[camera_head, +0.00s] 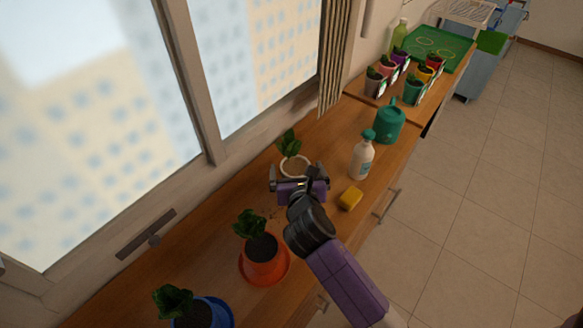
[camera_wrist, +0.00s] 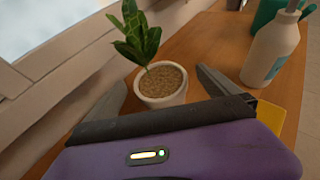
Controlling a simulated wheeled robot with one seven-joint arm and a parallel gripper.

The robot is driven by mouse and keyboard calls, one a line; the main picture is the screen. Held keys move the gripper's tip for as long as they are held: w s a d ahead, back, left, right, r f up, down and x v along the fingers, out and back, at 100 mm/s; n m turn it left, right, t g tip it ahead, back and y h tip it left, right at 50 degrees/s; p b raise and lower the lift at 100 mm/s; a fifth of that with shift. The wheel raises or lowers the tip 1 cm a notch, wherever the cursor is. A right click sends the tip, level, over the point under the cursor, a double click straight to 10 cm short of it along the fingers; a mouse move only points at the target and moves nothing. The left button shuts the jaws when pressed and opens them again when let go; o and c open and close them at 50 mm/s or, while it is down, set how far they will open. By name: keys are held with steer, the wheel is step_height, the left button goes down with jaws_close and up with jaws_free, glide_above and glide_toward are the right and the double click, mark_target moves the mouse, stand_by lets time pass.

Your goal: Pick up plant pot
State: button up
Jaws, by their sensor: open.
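A white plant pot (camera_head: 296,165) with a green leafy plant stands on the wooden counter by the window. In the wrist view the white pot (camera_wrist: 162,88) holds brown soil, and its plant leans to the left. My gripper (camera_head: 299,182) is open, with its fingers pointing toward the white pot. In the wrist view my gripper (camera_wrist: 165,92) has one finger to each side of the pot, and I cannot tell whether they touch it. An orange pot (camera_head: 264,262) and a blue pot (camera_head: 196,314), each with a plant, stand nearer on the counter.
A spray bottle (camera_head: 361,158), a yellow sponge (camera_head: 350,198) and a green watering can (camera_head: 389,125) stand to the right of the white pot. Several small colored pots sit farther back. The window wall (camera_head: 225,172) borders the counter's left side.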

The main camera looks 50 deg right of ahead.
mark_target(294, 160)
steer(key=x, duration=0.6)
steer(key=shift+w+f, duration=0.1)
steer(key=shift+f, duration=0.05)
steer(key=c, duration=2)
